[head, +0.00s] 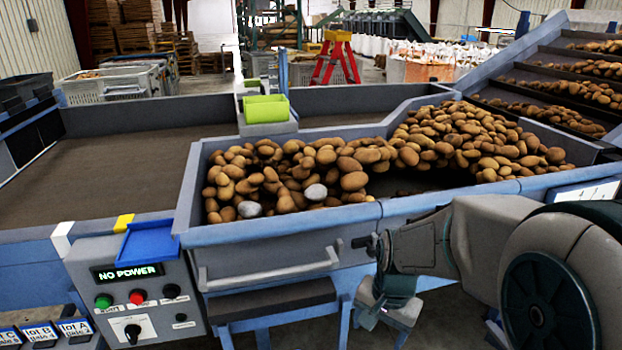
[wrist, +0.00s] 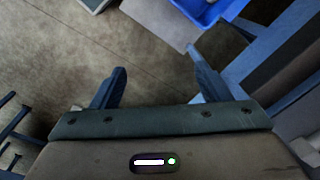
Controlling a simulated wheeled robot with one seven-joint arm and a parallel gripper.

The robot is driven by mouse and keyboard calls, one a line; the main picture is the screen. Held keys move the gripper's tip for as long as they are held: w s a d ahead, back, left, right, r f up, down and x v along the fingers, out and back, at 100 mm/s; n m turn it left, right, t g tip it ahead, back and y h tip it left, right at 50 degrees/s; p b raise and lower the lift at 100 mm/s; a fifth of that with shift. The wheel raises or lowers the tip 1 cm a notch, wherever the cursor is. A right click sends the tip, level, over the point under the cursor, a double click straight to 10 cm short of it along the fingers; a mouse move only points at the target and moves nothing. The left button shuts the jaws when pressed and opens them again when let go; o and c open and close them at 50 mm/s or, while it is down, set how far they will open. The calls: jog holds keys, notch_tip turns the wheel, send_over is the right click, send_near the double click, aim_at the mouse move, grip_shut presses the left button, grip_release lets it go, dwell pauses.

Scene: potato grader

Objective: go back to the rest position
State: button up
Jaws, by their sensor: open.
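My gripper (wrist: 158,80) shows in the wrist view with its two dark fingers spread wide apart. Nothing is between the fingers; the concrete floor (wrist: 150,45) shows behind them. In the head view my arm is folded low at the right, in front of the blue-grey potato hopper (head: 280,228). I cannot make out the fingertips there.
The hopper holds many potatoes (head: 330,160) and two pale lumps. A control box (head: 135,285) reading NO POWER stands left, below a blue tray (head: 148,240). In the wrist view a blue container (wrist: 208,10) and blue framework (wrist: 280,55) lie near the right finger.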

jog(key=s+d+r+n+t+p, duration=0.2)
jog(key=s+r+n+p, duration=0.2)
jog(key=s+r, duration=0.5)
notch_tip(320, 180, up, 4)
jog(key=shift+r+n+h+p, duration=0.1)
jog(key=shift+n+h+p, duration=0.2)
jog(key=shift+n, duration=0.9)
